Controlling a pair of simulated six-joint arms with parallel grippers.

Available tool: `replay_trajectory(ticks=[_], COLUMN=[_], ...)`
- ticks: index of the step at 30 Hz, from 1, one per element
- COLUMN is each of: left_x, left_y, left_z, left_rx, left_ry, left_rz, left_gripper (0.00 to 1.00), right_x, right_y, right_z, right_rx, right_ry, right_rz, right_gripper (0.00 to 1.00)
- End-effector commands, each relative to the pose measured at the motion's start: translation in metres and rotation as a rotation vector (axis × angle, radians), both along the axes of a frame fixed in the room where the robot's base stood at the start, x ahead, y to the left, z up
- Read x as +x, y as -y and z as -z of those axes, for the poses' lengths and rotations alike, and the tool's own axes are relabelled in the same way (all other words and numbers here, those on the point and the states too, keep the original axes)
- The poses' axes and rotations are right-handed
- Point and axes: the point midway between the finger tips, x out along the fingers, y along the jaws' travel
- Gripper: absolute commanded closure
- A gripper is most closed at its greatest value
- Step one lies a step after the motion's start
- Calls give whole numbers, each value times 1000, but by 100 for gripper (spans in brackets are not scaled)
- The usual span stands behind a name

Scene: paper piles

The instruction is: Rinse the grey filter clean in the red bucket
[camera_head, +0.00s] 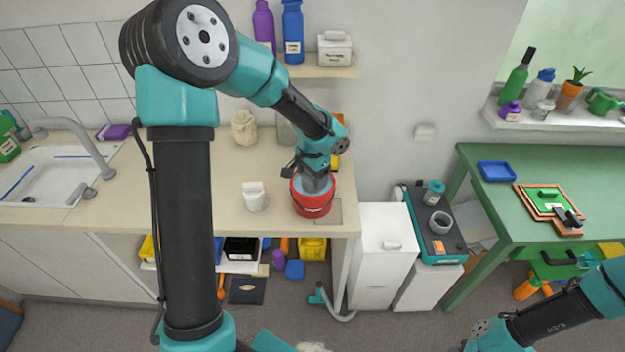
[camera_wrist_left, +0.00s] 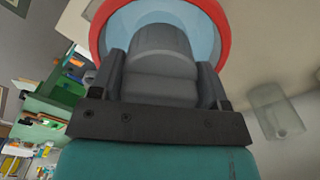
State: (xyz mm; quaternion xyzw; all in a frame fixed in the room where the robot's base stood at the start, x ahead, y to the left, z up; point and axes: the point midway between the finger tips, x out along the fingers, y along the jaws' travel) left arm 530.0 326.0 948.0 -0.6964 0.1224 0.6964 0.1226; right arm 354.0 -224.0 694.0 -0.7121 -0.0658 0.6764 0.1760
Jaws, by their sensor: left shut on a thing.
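The red bucket (camera_head: 312,204) stands upright near the right end of the counter, with pale blue, which looks like water, inside. My left gripper (camera_head: 313,180) reaches down into its mouth from above. In the left wrist view its two dark fingers (camera_wrist_left: 160,85) are shut on the sides of the grey filter (camera_wrist_left: 158,58). The filter lies within the ring of the red rim (camera_wrist_left: 98,40), against the pale blue. Its lower end is hidden, and I cannot tell how deep it sits.
A white jug (camera_head: 254,197) stands left of the bucket. A sink (camera_head: 60,172) is at the far left of the counter. A teal and dark machine (camera_head: 433,235) with a grey ring on top stands to the right. A green table (camera_head: 500,220) is farther right.

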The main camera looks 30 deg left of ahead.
Motion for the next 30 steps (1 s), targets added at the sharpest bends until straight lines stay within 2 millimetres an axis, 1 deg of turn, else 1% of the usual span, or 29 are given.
replay_trajectory(ticks=[3, 30], left_x=[0, 0], left_y=[0, 0], left_z=[-9, -64], left_rx=[0, 0], left_ry=[2, 1], left_rz=[0, 0], left_gripper=[55, 55], right_x=[0, 0], right_y=[0, 0], right_z=[0, 0], right_rx=[0, 0], right_ry=[0, 0], right_rz=[0, 0], right_gripper=[57, 57])
